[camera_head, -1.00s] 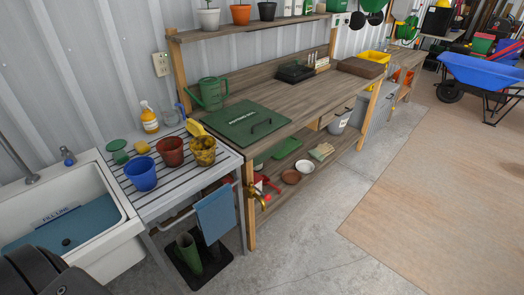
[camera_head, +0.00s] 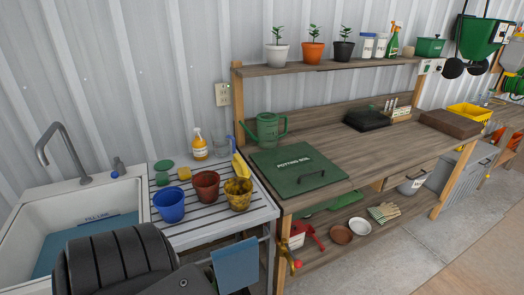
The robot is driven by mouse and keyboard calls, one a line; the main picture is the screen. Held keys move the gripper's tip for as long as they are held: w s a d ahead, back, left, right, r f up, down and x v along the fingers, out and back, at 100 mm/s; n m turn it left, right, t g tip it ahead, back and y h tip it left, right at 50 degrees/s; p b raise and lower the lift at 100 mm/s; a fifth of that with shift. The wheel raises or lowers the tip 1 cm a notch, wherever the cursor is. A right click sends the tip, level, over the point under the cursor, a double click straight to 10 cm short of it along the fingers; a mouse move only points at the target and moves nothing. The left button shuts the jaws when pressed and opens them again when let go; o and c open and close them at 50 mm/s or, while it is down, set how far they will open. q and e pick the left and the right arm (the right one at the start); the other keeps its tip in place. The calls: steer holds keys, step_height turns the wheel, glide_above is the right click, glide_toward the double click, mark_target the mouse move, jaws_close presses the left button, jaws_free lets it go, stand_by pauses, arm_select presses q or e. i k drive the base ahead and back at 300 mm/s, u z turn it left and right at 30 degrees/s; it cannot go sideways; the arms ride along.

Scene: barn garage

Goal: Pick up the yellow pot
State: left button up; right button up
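The yellow pot (camera_head: 238,195) is mottled yellow and brown. It stands upright near the front right corner of the slatted white rack (camera_head: 203,227) beside the sink. A red-brown pot (camera_head: 206,186) and a blue pot (camera_head: 169,205) stand to its left. A yellow scoop-like thing (camera_head: 241,166) is just behind it. A dark part of my arm covers the lower left, in front of the sink and the rack's front left. Neither of my grippers can be seen.
A sink (camera_head: 30,220) lies left of the rack. A soap bottle (camera_head: 199,146), a clear jug (camera_head: 221,147) and a yellow sponge (camera_head: 184,173) are behind the pots. The workbench (camera_head: 390,147) with a green potting lid (camera_head: 298,170) adjoins on the right.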

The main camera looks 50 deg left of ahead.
mark_target(238, 191)
steer(key=i, duration=3.05)
steer(key=u, duration=3.55)
